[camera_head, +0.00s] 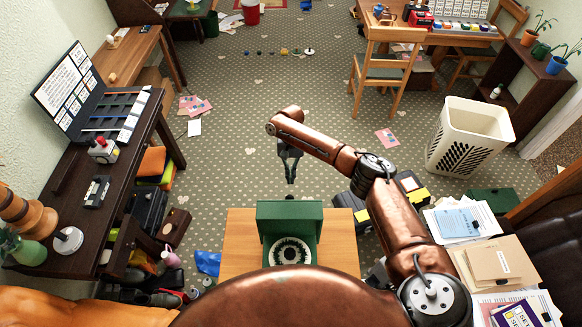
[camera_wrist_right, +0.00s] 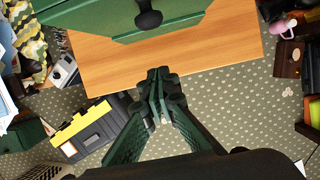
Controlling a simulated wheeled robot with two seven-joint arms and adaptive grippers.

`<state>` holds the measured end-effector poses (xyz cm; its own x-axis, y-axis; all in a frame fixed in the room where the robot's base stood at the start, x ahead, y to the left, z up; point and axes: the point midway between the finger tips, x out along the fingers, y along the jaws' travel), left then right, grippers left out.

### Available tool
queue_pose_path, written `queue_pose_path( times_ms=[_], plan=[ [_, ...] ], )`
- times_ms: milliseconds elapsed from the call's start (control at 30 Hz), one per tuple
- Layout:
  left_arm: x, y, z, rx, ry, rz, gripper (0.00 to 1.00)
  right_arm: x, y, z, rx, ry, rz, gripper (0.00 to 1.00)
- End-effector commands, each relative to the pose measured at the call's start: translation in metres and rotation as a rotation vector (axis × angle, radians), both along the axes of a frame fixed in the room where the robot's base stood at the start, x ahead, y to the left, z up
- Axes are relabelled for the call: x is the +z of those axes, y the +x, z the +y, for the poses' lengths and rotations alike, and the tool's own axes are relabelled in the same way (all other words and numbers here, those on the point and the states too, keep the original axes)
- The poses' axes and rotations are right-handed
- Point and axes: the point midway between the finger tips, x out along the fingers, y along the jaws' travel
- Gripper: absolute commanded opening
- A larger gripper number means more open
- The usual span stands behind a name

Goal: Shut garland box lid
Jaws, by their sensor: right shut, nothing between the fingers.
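The garland box (camera_head: 267,252) is green and sits on a small wooden table. Its lid (camera_head: 290,211) stands raised at the far side of the box, and a ring-shaped pale and dark garland (camera_head: 290,252) shows inside. In the right wrist view the lid's green outer face (camera_wrist_right: 190,18) has a dark knob (camera_wrist_right: 148,20). My right gripper (camera_head: 291,181) hangs beyond the raised lid, apart from it, pointing down. In the right wrist view, its fingers (camera_wrist_right: 162,100) are shut and empty, over the table's edge. My left gripper is out of view.
The wooden table (camera_head: 238,245) has bare room on both sides of the box. A black and yellow case (camera_wrist_right: 88,130) lies on the floor beside it. A white laundry basket (camera_head: 468,138) stands at right, a dark desk (camera_head: 65,225) at left. Open carpet lies beyond.

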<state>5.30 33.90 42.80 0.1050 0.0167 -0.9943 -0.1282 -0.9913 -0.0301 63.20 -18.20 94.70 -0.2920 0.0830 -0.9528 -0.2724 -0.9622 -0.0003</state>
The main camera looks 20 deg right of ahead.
Motion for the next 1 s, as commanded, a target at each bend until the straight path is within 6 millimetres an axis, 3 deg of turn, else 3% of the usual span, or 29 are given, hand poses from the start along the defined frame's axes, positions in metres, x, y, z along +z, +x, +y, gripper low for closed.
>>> queue_pose_path(
  times_ms=[67,433,1000],
  plan=[
    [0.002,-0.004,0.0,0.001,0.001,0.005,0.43,-0.016,-0.006,0.001,0.001,-0.001,0.002,0.0],
    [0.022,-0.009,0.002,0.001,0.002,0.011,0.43,-0.012,-0.04,0.011,0.001,-0.001,0.0,0.0],
    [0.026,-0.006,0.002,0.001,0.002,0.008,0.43,-0.012,-0.043,0.016,0.005,-0.003,-0.008,0.0]
  ],
)
